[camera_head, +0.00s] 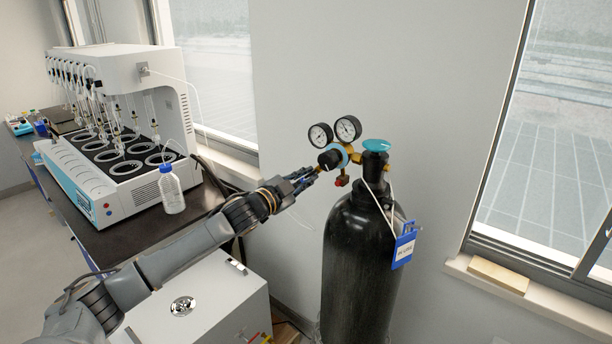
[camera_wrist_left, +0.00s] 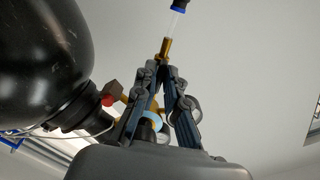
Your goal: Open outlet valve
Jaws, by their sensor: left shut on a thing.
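The black gas cylinder (camera_head: 362,262) stands upright by the wall. Its regulator has two round gauges (camera_head: 348,129), a black knob (camera_head: 328,159) with a blue ring, and brass fittings. A turquoise handwheel (camera_head: 376,145) tops the cylinder. My left gripper (camera_head: 314,171) reaches in from the left to the regulator's outlet side. In the left wrist view its fingertips (camera_wrist_left: 164,68) are closed around the brass outlet valve (camera_wrist_left: 165,48); the fingers partly hide the regulator behind them. The valve's turned position cannot be told. My right gripper is not in view.
A blue tag (camera_head: 404,247) hangs from the cylinder. A white distiller (camera_head: 130,75) and a clear bottle (camera_head: 171,190) stand on the dark bench at left. A white cabinet (camera_head: 205,297) lies below my left arm. A tube with a blue end (camera_wrist_left: 179,8) is above the fingertips.

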